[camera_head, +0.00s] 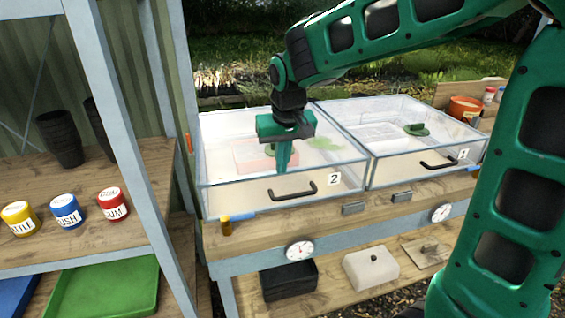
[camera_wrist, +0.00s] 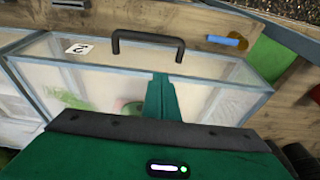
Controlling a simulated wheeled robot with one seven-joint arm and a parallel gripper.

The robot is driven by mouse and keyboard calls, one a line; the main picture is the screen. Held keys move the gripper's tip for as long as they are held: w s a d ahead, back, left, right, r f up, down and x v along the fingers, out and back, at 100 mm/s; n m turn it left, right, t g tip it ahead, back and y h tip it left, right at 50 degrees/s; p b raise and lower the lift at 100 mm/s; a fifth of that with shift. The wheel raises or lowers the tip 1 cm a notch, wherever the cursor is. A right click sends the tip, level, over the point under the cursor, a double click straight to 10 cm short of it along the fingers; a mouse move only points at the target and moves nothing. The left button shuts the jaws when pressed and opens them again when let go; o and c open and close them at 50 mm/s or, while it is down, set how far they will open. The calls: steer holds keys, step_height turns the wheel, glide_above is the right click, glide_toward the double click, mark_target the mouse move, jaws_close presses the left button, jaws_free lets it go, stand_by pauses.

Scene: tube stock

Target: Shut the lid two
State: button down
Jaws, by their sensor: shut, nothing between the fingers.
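Lid two (camera_head: 225,160) is a clear pane in a pale frame on the left glazed box. It appears to lie down flat on its box, much like the neighbouring lid; whether a thin gap is left at its rim I cannot tell. The black handle (camera_head: 292,191) and the white label "2" (camera_head: 334,179) are at the front; the handle (camera_wrist: 148,40) and label (camera_wrist: 79,49) also show in the wrist view. My gripper (camera_head: 283,171) is shut and empty, pointing down over the pane just behind the handle. Its fingertips (camera_wrist: 161,78) look close to the pane; contact is unclear.
The lid one box (camera_head: 420,143), also seemingly shut, stands to the right. A pink tray (camera_head: 255,158) shows through lid two. A blue-grey shelf post (camera_head: 113,110) stands at the left, with several paint pots nearby. Dials and small metal plates line the bench front.

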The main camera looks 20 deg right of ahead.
steer(key=shift+s+f, duration=0.4)
steer(key=shift+f, duration=0.15)
steer(key=w+v, duration=0.1)
steer(key=v, duration=1.3)
steer(key=s+d+f+m+g, duration=0.1)
steer(key=s+d+f+m, duration=0.1)
steer(key=s+d+f, duration=0.35)
steer(key=s+d+f+m+g, duration=0.1)
steer(key=s+d+f, duration=0.1)
steer(key=s+d, duration=0.6)
steer(key=s+d+f+m, duration=0.1)
steer(key=s+d+f, duration=0.2)
steer(key=s, duration=0.3)
steer(key=s+d+f+m+g, duration=0.1)
steer(key=s+d+f+m, duration=0.1)
steer(key=s+d+f, duration=0.2)
step_height(320, 180, down, 2)
steer(key=s, duration=0.2)
steer(key=shift+s+d, duration=0.15)
steer(key=shift+s, duration=0.15)
